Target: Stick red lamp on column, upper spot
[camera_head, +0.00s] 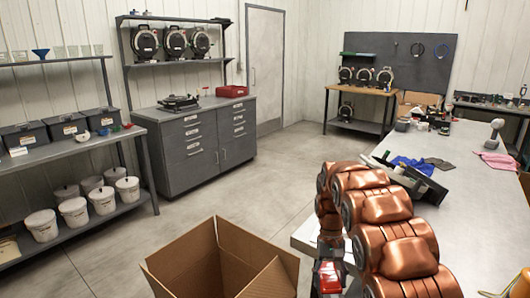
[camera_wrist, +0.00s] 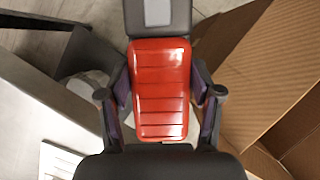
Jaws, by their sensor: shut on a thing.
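The red lamp (camera_wrist: 160,90) is a glossy ribbed red block in the middle of the wrist view. My gripper (camera_wrist: 161,98) is shut on it, with a finger at its left and right sides. In the head view the red lamp (camera_head: 329,276) shows at the bottom, beside my copper arm. A dark grey upright piece with a light grey square patch (camera_wrist: 158,12) is just beyond the lamp's upper end in the wrist view. I cannot tell whether this is the column, or whether the lamp touches it.
An open cardboard box (camera_head: 215,260) stands on the floor left of my gripper; its flaps (camera_wrist: 255,70) fill the wrist view's right side. The long grey bench (camera_head: 470,215) is at right, with a blue cloth (camera_head: 410,165) and tools. Floor is clear between box and cabinets (camera_head: 210,135).

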